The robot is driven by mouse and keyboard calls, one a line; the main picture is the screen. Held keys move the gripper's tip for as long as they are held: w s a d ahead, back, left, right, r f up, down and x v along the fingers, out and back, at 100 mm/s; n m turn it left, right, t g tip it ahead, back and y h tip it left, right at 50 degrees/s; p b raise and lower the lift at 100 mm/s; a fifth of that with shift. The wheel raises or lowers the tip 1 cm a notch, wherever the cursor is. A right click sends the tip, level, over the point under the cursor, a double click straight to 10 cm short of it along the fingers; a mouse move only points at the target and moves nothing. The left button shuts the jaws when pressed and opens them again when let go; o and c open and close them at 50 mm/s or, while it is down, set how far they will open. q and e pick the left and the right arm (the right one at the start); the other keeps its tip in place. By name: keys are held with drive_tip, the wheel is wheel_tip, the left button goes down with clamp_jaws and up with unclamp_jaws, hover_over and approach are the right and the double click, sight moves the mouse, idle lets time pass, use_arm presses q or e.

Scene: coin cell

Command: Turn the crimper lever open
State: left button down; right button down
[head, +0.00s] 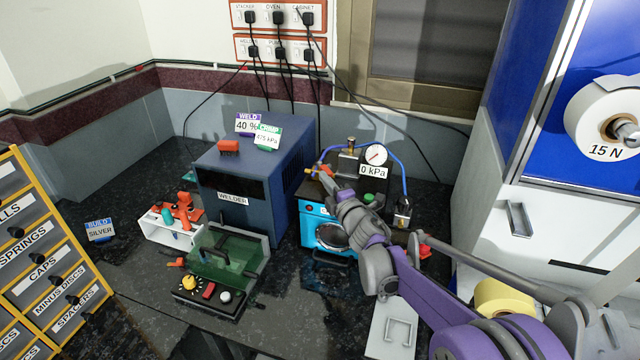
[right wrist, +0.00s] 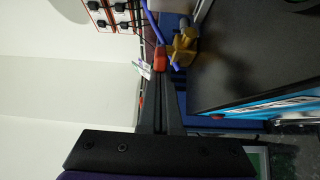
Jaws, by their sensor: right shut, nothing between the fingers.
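The crimper (head: 322,231) is a cyan machine with a dark top, a round front opening and a gauge (head: 374,155) reading 0 kPa. A small lever (head: 313,171) with an orange grip sits at its top left corner. In the right wrist view the lever's orange grip (right wrist: 160,58) stands beside a brass valve body (right wrist: 183,48) with blue tubing. My right gripper (head: 333,184) is shut and empty, reaching over the crimper's top. In the wrist view its fingertips (right wrist: 161,80) are close below the orange grip; I cannot tell whether they touch. My left gripper is not in view.
A dark blue welder (head: 238,190) stands just left of the crimper. A green clear-lidded box (head: 228,255) and a white holder (head: 165,231) with orange tools sit in front of it. A tall blue and white cabinet (head: 540,220) bounds the right. Drawers (head: 45,260) stand at left.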

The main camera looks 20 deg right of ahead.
drive_tip(key=shift+d+f+b, duration=0.1)
drive_tip(key=shift+d+b, duration=0.35)
drive_tip(key=shift+d, duration=0.65)
drive_tip(key=shift+w+d+b, duration=0.2)
drive_tip(key=shift+w+d, duration=0.05)
drive_tip(key=shift+d, duration=0.4)
drive_tip(key=shift+w+d+b, duration=0.2)
drive_tip(key=shift+d, duration=0.4)
drive_tip(key=shift+w+d+r, duration=0.1)
drive_tip(key=shift+d+r, duration=0.1)
drive_tip(key=shift+d, duration=0.1)
